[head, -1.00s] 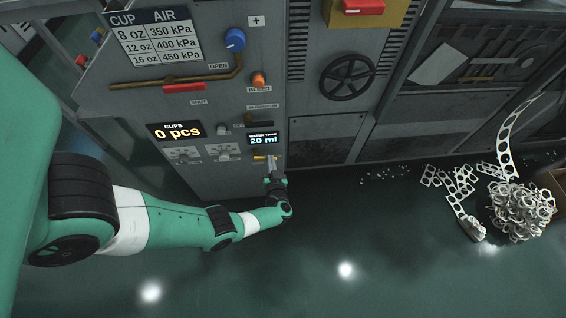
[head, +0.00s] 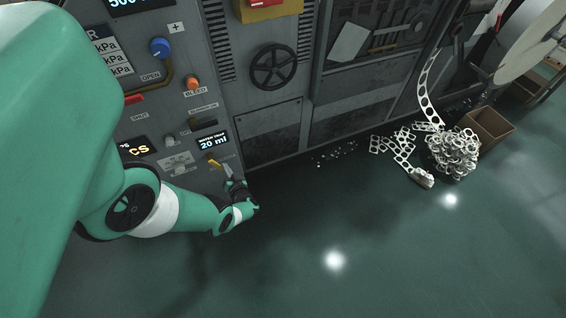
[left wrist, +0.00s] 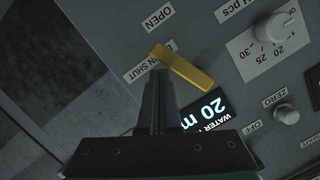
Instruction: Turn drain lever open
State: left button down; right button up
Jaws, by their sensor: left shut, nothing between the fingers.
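The yellow drain lever (head: 214,163) is on the grey panel just below the water trap display (head: 212,142), which reads 20 ml. In the left wrist view the lever (left wrist: 184,68) lies slanted, with the labels OPEN (left wrist: 158,18) and a partly covered SHUT (left wrist: 145,68) beside it. My left gripper (head: 228,172) is shut and empty, close to the lever. In the left wrist view its fingertips (left wrist: 159,76) are at the lever's edge; I cannot tell whether they touch. My right gripper is not in view.
A dial knob (left wrist: 277,27) and a small zero knob (left wrist: 286,113) are on the panel near the lever. A black handwheel (head: 273,66) is on the machine. Scrap webbing (head: 453,153) is piled on the floor at right by a cardboard box (head: 490,128). The front floor is clear.

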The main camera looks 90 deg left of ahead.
pick_arm(q)
jog(key=shift+s+d+f, duration=0.15)
jog(key=shift+s+f, duration=0.35)
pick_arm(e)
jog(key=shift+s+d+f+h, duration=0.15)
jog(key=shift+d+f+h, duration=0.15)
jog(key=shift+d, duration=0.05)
pick_arm(q)
jog(key=shift+s+f+b, duration=0.1)
jog(key=shift+s+b, duration=0.1)
jog(key=shift+b, duration=0.1)
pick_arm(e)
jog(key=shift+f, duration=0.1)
